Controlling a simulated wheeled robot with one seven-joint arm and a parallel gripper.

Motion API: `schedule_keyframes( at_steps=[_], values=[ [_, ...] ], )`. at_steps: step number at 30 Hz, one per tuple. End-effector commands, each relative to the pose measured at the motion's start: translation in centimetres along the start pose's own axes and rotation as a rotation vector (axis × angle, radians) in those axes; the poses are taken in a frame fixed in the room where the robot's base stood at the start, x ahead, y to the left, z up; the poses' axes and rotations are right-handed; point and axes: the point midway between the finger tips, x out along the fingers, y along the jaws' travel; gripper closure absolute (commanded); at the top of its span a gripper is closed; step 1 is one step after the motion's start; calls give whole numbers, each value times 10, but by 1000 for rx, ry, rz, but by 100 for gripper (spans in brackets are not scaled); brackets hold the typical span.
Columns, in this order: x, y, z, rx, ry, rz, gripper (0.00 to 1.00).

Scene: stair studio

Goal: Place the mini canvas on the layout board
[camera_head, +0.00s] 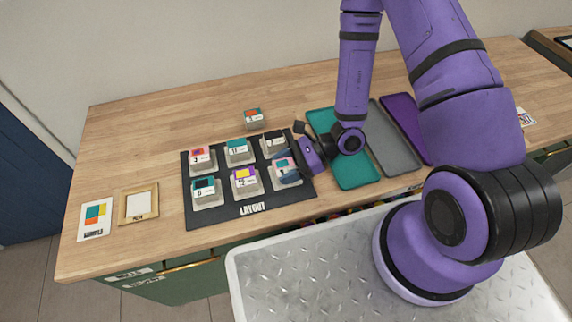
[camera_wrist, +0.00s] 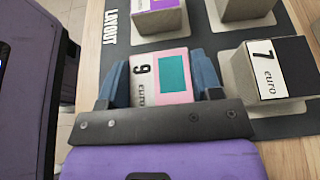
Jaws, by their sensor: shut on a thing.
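The dark layout board (camera_head: 236,211) lies on the wooden bench with several small price-marked blocks on it. My gripper (camera_head: 289,167) is shut on a mini canvas with a pink face, a teal patch and "9 euro" (camera_wrist: 158,78), at the board's lower right place. Its two blue fingers (camera_wrist: 163,80) are on either side of it. It looks at or just over the board; I cannot tell whether its underside touches. The "7 euro" block (camera_wrist: 268,72) stands beside it on the board. Another small block (camera_head: 253,118) with an orange and teal face stands behind the board.
Teal (camera_head: 355,177), grey (camera_head: 396,148) and purple (camera_head: 408,126) trays lie right of the board. A wooden frame (camera_head: 138,218) and a colored sample card (camera_head: 95,214) lie to the left. The bench's front edge is close to the board. Bare wood shows behind the board.

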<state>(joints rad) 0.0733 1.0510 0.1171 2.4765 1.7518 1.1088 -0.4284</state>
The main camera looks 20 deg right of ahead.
Motion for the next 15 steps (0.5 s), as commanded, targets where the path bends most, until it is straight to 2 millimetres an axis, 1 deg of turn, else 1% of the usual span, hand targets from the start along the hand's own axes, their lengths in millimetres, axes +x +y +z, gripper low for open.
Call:
schedule_keyframes(
  at_steps=[5,6,8,9,15],
  values=[
    [1,0,-2,1,0,0,64],
    [1,0,-3,1,0,0,39],
    [1,0,-2,0,0,0,25],
    [1,0,-2,0,0,0,16],
    [1,0,-2,0,0,0,15]
  ],
)
